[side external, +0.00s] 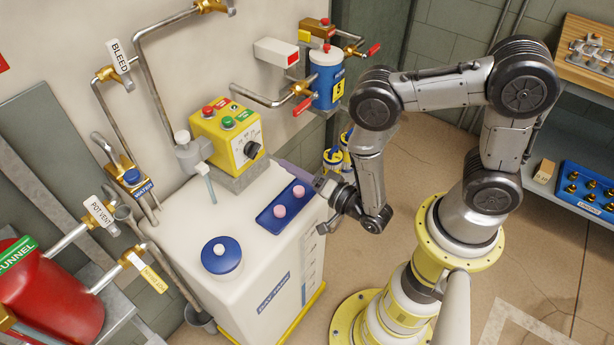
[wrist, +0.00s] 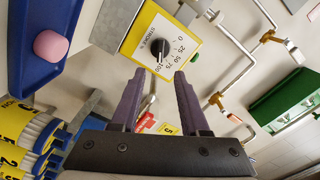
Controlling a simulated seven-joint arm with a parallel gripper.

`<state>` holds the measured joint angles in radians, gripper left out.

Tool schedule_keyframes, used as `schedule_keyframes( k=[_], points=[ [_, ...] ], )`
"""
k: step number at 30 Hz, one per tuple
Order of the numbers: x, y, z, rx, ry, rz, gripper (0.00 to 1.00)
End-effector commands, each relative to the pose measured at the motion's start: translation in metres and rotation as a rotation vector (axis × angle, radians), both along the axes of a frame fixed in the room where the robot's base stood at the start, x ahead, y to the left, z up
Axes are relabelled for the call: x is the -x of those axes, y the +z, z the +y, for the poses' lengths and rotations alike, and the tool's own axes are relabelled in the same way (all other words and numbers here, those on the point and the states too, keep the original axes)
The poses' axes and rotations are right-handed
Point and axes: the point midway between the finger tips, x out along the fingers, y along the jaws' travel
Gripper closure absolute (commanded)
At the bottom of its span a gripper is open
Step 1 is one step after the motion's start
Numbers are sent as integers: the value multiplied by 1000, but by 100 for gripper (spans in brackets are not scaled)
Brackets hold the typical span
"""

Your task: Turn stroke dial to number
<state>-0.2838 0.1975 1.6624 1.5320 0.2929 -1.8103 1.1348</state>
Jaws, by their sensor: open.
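In the side external view the knob (side external: 252,149) is on the front of the yellow box (side external: 226,133), atop the white tank. My gripper (wrist: 160,76) is open, its two dark purple fingers empty and apart from the knob, which appears just beyond and between the fingertips. In the side external view my gripper (side external: 318,192) is right of and below the knob.
A blue tray (side external: 285,206) with two pink pieces lies on the white tank (side external: 240,220), left of my gripper. Red and green buttons top the box. A blue cylinder (side external: 326,76) with pipes and red-handled valves stands behind. Yellow-and-blue containers (wrist: 24,140) show low left in the wrist view.

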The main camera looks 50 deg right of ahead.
Motion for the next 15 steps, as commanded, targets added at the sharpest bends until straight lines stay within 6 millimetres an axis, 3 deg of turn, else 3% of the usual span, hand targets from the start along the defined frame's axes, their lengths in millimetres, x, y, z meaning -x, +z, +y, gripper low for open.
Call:
schedule_keyframes(
  k=[6,15],
  points=[
    [34,-1,1,0,4,3,55],
    [45,0,0,0,0,-1,55]
  ],
)
